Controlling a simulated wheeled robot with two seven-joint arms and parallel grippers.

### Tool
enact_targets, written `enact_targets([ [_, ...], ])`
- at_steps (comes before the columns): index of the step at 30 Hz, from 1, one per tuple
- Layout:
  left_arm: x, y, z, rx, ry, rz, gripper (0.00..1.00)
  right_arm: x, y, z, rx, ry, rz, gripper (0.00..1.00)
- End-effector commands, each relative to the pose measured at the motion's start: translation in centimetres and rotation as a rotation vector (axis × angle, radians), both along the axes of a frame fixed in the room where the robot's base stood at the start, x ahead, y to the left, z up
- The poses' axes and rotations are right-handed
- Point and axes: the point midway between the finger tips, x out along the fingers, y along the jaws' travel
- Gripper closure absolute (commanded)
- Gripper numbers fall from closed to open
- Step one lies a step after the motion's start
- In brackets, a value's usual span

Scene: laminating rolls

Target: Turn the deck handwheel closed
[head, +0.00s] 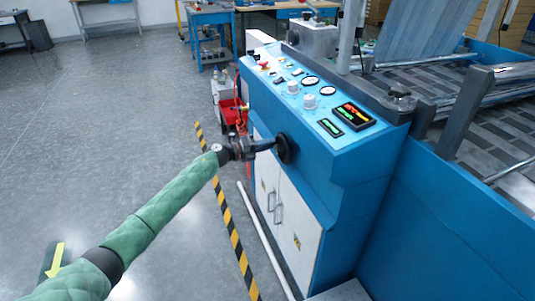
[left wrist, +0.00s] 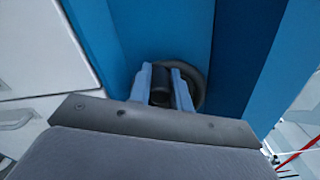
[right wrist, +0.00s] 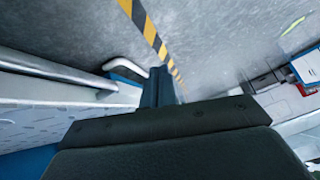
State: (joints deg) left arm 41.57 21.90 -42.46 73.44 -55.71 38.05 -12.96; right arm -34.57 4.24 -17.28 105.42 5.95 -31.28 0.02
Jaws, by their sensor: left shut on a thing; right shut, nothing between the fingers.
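The deck handwheel (head: 284,149) is a dark round wheel on the front face of the blue machine. In the left wrist view its dark rim (left wrist: 201,80) shows behind the fingers. My left gripper (head: 264,145) is at the wheel, its two fingers shut on the wheel's dark handle (left wrist: 160,84), one finger on each side. Part of the wheel is hidden behind the fingers. My right gripper (right wrist: 158,88) shows only in the right wrist view. It is shut and empty, away from the wheel.
The blue machine (head: 345,180) has a sloped panel with gauges, knobs and a lit display (head: 354,115). White cabinet doors (head: 283,215) with handles sit below the wheel. A yellow-black floor stripe (head: 236,245) and a white pipe (head: 266,240) run alongside. Open floor lies at left.

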Motion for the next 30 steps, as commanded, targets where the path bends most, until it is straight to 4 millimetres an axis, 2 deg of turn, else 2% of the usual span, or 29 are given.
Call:
enact_targets([
  [1,0.0,0.1,-0.2,0.016,-0.041,0.0,1.0,0.0,0.0,-1.0,0.0,0.0,0.0,1.0],
  [3,0.0,0.1,0.2,0.041,-0.102,0.0,1.0,0.0,0.0,-1.7,0.0,-0.001,-0.002,1.0],
  [15,-0.1,0.0,1.3,0.106,-0.257,-0.001,1.0,-0.1,-0.1,-3.2,-0.001,-0.005,-0.004,1.0],
  [16,-0.1,0.0,1.4,0.11,-0.267,-0.001,1.0,0.7,-0.1,-2.6,0.003,-0.035,-0.006,1.0],
  [18,-0.1,0.0,1.5,0.119,-0.288,-0.002,1.0,3.5,0.2,0.2,0.021,-0.136,-0.015,1.0],
  [21,-0.1,0.0,1.7,0.131,-0.318,-0.002,1.0,5.8,0.6,3.1,0.043,-0.242,-0.026,1.0],
  [27,-0.2,-0.1,2.0,0.152,-0.37,-0.001,1.0,9.6,1.1,8.7,0.081,-0.433,-0.044,1.0],
  [30,-0.2,-0.1,2.1,0.161,-0.39,-0.001,1.0,10.8,1.2,10.9,0.097,-0.505,-0.051,1.0],
])
